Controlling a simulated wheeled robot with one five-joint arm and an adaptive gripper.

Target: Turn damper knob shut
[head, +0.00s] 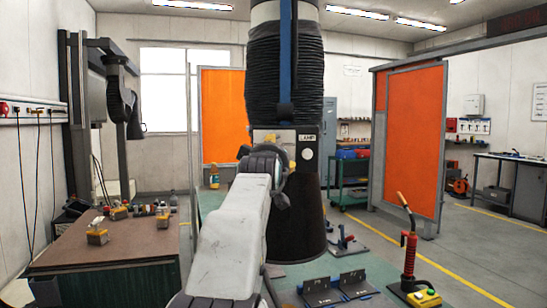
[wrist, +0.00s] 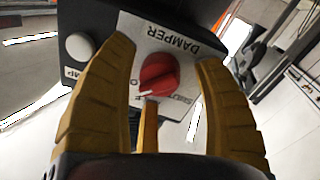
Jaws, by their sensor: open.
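The red damper knob (wrist: 160,72) sits on a pale plate lettered DAMPER (wrist: 172,35), upside down in the wrist view. A pale pointer mark shows on the knob's lower side; small lettering beside it is partly hidden. My gripper (wrist: 165,53) is open, with yellow fingers on the left and right of the knob and a third below it. Gaps show between the side fingers and the knob; I cannot tell whether the lower finger touches it. In the head view my gripper (head: 274,140) is at the control box (head: 307,153) on the black hood, and my arm hides the knob.
A white round button (wrist: 80,46) sits left of the knob in the wrist view, close to the left finger. A brown table (head: 110,240) stands left.

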